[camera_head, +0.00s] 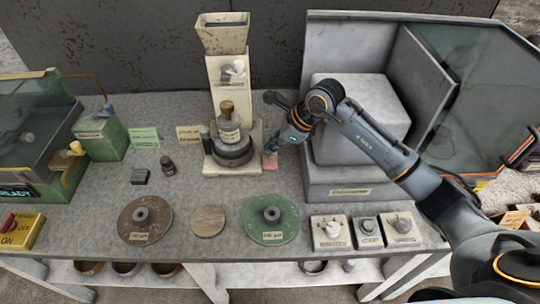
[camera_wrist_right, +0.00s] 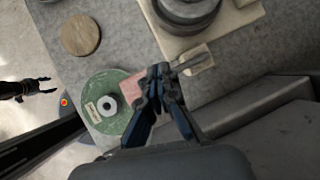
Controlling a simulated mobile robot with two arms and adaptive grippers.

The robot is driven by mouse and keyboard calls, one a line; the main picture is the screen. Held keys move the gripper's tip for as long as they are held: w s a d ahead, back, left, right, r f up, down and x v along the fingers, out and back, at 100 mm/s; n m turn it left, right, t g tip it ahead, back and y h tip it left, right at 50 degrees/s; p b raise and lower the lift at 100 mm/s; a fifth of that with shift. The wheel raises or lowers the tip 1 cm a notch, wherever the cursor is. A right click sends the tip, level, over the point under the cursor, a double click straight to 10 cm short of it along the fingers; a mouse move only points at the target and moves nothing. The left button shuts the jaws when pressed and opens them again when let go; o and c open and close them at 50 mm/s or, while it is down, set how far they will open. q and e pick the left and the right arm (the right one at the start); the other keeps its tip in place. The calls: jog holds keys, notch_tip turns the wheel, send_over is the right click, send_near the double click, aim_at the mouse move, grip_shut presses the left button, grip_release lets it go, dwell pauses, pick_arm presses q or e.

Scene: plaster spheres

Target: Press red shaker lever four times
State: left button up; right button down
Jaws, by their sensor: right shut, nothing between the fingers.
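The shaker machine (camera_head: 228,90) is a pale column with a hopper on top and a round dark base holding a stacked vessel. A small faded red piece (camera_head: 271,161) shows at the right of its base; in the right wrist view it is a pinkish flat patch (camera_wrist_right: 131,82), partly hidden by my fingers. I cannot tell if they touch it. My right gripper (camera_head: 272,148) is shut and empty just above it; its fingertips also show in the right wrist view (camera_wrist_right: 160,75). My left gripper (camera_wrist_right: 42,87) appears open, away from the table.
A green disc (camera_head: 287,232), a wooden disc (camera_head: 208,222) and a brown disc (camera_head: 130,230) lie along the front. A large grey machine (camera_head: 360,110) stands right, close to my right arm. Small control boxes (camera_head: 330,232) sit at the front right.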

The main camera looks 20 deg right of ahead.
aim_at(273, 158)
jog(key=shift+s+a+f+b, duration=0.1)
jog(key=shift+s+f+b, duration=0.15)
jog(key=shift+f+b, duration=0.3)
jog(key=shift+s+a+f+b, duration=0.1)
jog(key=shift+s+f+b, duration=0.2)
jog(key=shift+f+b, duration=0.3)
jog(key=shift+s+f+b, duration=0.25)
jog(key=shift+f+b, duration=0.15)
jog(key=shift+f, duration=0.25)
dwell(1.4)
jog(key=shift+r, duration=0.1)
dwell(0.5)
jog(key=shift+w+d+r+p, duration=0.1)
jog(key=shift+w+r+p, duration=0.2)
jog(key=shift+r, duration=0.4)
jog(key=shift+w+d+r+p, duration=0.1)
jog(key=shift+w+r+p, duration=0.15)
jog(key=shift+r, duration=0.45)
jog(key=shift+w+r+p, duration=0.2)
jog(key=shift+w+r, duration=0.15)
jog(key=shift+r, duration=0.35)
jog(key=r, duration=0.1)
jog(key=w+r+p, duration=0.1)
jog(key=r, duration=0.1)
jog(key=w+r, duration=0.1)
jog(key=shift+d+r+p, duration=0.3)
jog(key=shift+p, duration=0.05)
dwell(0.9)
